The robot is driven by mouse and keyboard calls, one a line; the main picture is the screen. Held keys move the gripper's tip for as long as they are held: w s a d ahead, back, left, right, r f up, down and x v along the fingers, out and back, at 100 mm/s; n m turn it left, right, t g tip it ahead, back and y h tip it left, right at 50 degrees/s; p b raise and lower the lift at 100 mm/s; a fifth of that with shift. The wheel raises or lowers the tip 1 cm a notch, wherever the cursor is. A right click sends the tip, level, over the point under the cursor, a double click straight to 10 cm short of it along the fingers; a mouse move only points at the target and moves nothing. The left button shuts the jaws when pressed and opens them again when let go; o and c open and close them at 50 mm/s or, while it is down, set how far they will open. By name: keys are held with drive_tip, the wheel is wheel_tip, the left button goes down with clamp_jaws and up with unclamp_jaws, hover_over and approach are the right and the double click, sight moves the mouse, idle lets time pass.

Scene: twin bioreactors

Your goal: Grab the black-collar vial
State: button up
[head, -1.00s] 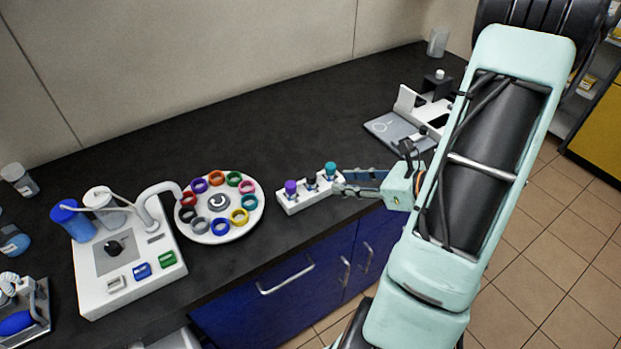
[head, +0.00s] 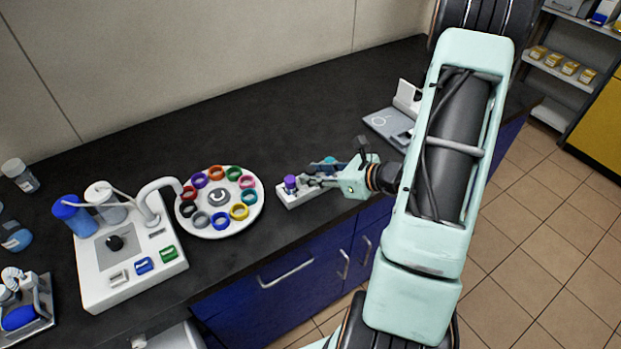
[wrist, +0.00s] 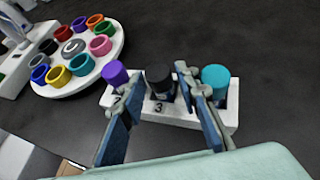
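The black-collar vial (wrist: 160,80) stands in the middle slot of a white rack (wrist: 172,118), above a "3" mark, in the wrist view. A purple-capped vial (wrist: 116,75) is on its left and a teal-capped vial (wrist: 215,77) on its right. My gripper (wrist: 158,73) is open, with one finger on each side of the black vial. Small gaps show between the fingers and the cap. In the head view my gripper (head: 318,176) is over the rack (head: 292,198) beside the purple-capped vial (head: 290,183). It largely hides the black and teal vials there.
A round white carousel (head: 230,228) with coloured rings stands left of the rack. A white device (head: 100,275) with bottles and a curved tube is farther left. A grey pad (head: 388,125) lies to the right. The counter behind the rack is clear.

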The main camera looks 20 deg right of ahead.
drive_tip(key=c, duration=0.8)
drive_tip(key=shift+r, duration=0.1)
